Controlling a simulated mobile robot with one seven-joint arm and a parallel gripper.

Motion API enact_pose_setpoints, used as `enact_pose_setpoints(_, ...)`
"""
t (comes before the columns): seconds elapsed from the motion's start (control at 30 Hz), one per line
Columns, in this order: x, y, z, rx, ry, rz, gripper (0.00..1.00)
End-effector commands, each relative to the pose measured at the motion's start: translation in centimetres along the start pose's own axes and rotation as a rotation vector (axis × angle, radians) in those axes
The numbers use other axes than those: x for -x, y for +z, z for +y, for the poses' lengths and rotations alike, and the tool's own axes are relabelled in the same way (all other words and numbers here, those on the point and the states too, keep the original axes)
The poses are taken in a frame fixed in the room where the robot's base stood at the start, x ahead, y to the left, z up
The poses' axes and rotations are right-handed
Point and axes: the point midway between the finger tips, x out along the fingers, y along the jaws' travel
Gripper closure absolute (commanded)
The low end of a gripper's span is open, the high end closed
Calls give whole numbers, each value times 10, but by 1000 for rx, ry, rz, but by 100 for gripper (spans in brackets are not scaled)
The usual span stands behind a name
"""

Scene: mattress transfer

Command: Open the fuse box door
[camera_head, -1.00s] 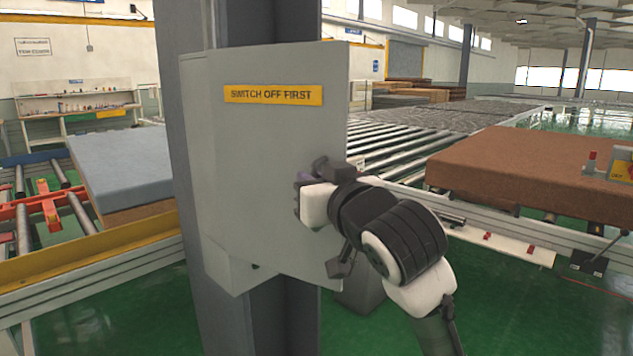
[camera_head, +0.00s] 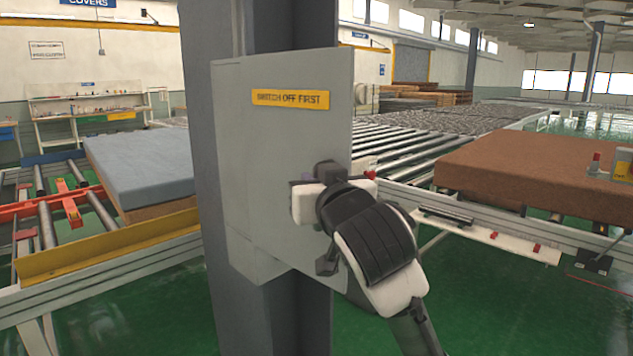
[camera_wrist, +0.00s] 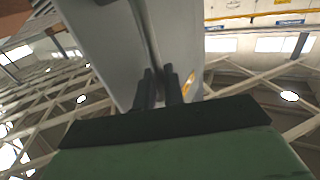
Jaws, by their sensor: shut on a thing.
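The grey fuse box door (camera_head: 275,150) hangs on a dark column and carries a yellow "SWITCH OFF FIRST" label (camera_head: 291,100). It appears to stand partly open, its lower right part out from the box body (camera_head: 250,258), but the gap's width is unclear. My gripper (camera_head: 312,180) is at the door's right side, at mid height, shut on the door's handle, which is mostly hidden behind it. In the wrist view my two dark fingertips (camera_wrist: 160,76) are close together against a grey panel (camera_wrist: 110,40) with a seam beside them.
The dark column (camera_head: 215,30) stands directly behind the box. A blue-grey mattress (camera_head: 145,165) lies on rollers at the left. A brown mattress (camera_head: 540,175) lies on the conveyor at the right. Green floor (camera_head: 480,310) shows free at lower right.

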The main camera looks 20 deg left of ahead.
Motion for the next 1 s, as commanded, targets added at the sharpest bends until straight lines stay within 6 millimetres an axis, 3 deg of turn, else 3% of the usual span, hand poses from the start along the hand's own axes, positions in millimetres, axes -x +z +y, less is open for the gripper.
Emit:
enact_pose_setpoints(0.2,0,-1,-1,2,-2,3,100)
enact_pose_setpoints(0.23,0,-1,-1,2,-2,3,86)
enact_pose_setpoints(0.33,0,-1,-1,1,-2,2,74)
enact_pose_setpoints(0.67,4,0,0,0,-1,2,74)
enact_pose_setpoints(0.77,16,0,0,0,0,4,74)
enact_pose_setpoints(1.0,68,0,0,2,0,7,74)
